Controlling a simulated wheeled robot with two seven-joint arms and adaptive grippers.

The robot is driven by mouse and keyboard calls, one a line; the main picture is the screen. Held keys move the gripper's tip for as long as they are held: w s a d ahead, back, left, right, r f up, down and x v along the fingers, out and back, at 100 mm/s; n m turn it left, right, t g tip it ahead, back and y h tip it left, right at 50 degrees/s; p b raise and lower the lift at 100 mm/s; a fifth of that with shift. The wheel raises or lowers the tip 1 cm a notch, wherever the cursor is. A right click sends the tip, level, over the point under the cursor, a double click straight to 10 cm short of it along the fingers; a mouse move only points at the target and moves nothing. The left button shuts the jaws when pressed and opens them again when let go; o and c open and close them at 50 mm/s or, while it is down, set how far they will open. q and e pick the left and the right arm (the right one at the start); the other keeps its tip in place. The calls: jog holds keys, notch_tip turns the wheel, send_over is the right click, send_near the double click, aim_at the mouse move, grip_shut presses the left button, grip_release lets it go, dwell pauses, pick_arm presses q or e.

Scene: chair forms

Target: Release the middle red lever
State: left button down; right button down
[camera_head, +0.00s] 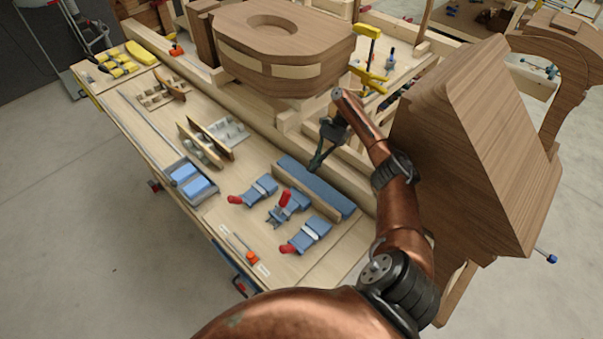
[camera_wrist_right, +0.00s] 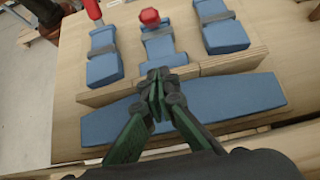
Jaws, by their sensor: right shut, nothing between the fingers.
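Three blue toggle clamps with red levers sit in a row on the workbench. The middle red lever (camera_head: 285,198) stands up from the middle clamp (camera_head: 294,204); in the right wrist view its red knob (camera_wrist_right: 149,17) shows nearly end-on. The outer red levers (camera_head: 234,199) and (camera_head: 289,248) lie low, pointing toward the bench's front edge. My right gripper (camera_head: 314,167) is shut and empty above the long blue block behind the clamps, apart from the middle lever. Its closed fingertips (camera_wrist_right: 159,80) show below the middle clamp in the wrist view. My left gripper is out of view.
The long blue block (camera_head: 318,183) lies behind the clamps on a wooden strip. A grey tray (camera_head: 208,197) with blue blocks is to the left. A large wooden form (camera_head: 478,150) stands right of my arm, and another (camera_head: 283,50) stands behind.

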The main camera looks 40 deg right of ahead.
aim_at(282, 205)
jog(key=p+x, duration=0.2)
jog(key=x, duration=0.6)
jog(key=shift+a+p, duration=0.3)
jog(key=shift+p, duration=0.05)
jog(key=shift+a+r+p, duration=0.6)
jog(key=shift+a+p, duration=0.2)
jog(key=shift+a, duration=0.15)
jog(key=shift+s+a+r+p, duration=0.2)
jog(key=shift+a+r+p, duration=0.15)
jog(key=shift+a, duration=0.4)
jog(key=shift+w, duration=0.1)
